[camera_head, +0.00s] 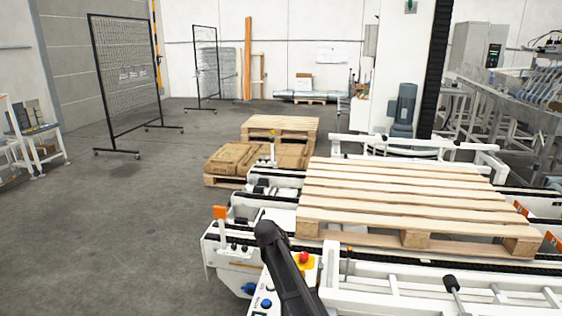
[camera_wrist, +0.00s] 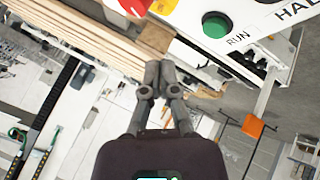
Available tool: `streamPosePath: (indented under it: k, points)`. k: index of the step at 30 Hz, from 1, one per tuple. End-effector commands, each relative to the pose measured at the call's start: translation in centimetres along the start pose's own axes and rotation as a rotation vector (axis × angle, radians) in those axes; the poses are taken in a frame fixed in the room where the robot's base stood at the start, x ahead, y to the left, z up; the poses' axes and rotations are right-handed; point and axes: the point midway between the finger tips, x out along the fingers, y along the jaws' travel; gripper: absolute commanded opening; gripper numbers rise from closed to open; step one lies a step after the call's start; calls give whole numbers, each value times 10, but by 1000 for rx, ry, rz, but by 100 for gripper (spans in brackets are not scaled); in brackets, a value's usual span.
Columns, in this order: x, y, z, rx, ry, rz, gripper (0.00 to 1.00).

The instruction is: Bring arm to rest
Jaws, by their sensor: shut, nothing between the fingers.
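My gripper (camera_wrist: 159,70) is in the wrist view, with its two grey fingers closed together and nothing between them. Above it in that picture is a white control panel (camera_wrist: 262,45) with a green button (camera_wrist: 216,25) marked RUN and part of a red button (camera_wrist: 133,5). The lettering HAL shows at the picture's edge. I cannot tell how far the fingertips are from the panel; no contact is visible. In the head view my dark arm rises from the bottom edge in front of the panel (camera_head: 265,280), left of its red button (camera_head: 304,257). My fingers cannot be made out there.
A wooden pallet (camera_head: 405,195) lies on the white conveyor (camera_head: 400,285) at right. Flat brown boxes (camera_head: 240,157) on a pallet and another pallet (camera_head: 280,125) are behind. Mesh screens (camera_head: 127,75) stand at left. The grey floor (camera_head: 110,230) at left is open.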

Motion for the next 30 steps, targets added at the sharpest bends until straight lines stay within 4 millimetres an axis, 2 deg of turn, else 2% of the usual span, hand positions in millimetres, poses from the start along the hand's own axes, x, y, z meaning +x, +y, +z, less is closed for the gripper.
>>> streamPosePath:
  k: [1,5,9,15,18,21,24,30]
  points:
    - [-9,16,16,13,-32,-11,0]
    - [-26,49,62,54,-136,-60,0]
    - [-54,85,123,106,-269,-142,0]
    - [-105,120,202,172,-440,-288,0]
    - [-128,130,231,195,-502,-357,0]
    - [-145,135,250,210,-542,-410,0]
    - [-155,136,261,218,-564,-444,0]
    - [-157,136,265,220,-576,-460,0]
